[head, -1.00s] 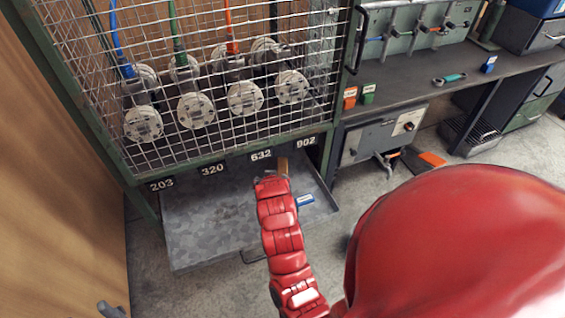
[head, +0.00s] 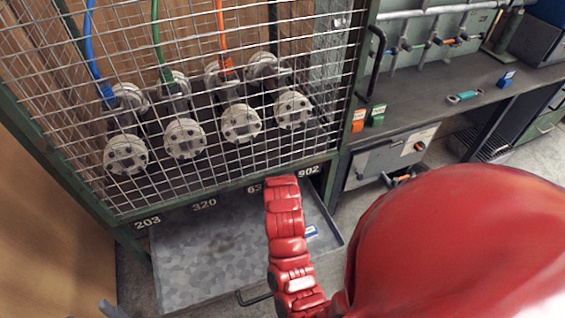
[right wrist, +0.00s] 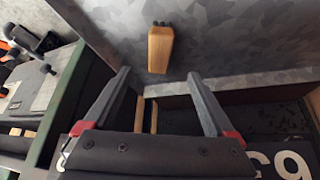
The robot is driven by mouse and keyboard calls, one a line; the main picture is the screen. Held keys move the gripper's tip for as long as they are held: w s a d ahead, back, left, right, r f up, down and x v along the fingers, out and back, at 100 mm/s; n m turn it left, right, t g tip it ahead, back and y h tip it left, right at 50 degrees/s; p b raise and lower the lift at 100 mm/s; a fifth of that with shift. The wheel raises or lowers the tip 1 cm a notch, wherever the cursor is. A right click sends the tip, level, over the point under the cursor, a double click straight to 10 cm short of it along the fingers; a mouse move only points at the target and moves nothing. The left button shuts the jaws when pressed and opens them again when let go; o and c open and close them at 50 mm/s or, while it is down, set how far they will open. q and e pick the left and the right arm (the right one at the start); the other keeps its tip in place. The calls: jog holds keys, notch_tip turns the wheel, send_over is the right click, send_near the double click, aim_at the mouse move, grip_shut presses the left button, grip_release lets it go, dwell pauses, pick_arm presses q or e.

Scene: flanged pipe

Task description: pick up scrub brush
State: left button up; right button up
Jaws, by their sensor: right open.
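In the right wrist view, a light wooden block with dark ends at its top, likely the scrub brush (right wrist: 160,48), rests on the grey mottled metal tray (right wrist: 230,40). My right gripper (right wrist: 158,73) is open and empty, its two fingers spread on either side of the brush's line, with the brush just beyond the fingertips. In the head view my red right arm reaches over the tray (head: 200,265), covering its own gripper and the brush. My left gripper is not in view.
The wire cage (head: 190,110) with flanged pipes stands behind the tray, number labels along its lower edge. A small blue item (head: 311,231) lies on the tray's right. A workbench (head: 430,100) stands at the right. The tray's left half is clear.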

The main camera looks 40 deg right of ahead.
jog(key=b+x, duration=0.2)
jog(key=x, duration=1)
jog(key=shift+w, duration=0.15)
grip_shut()
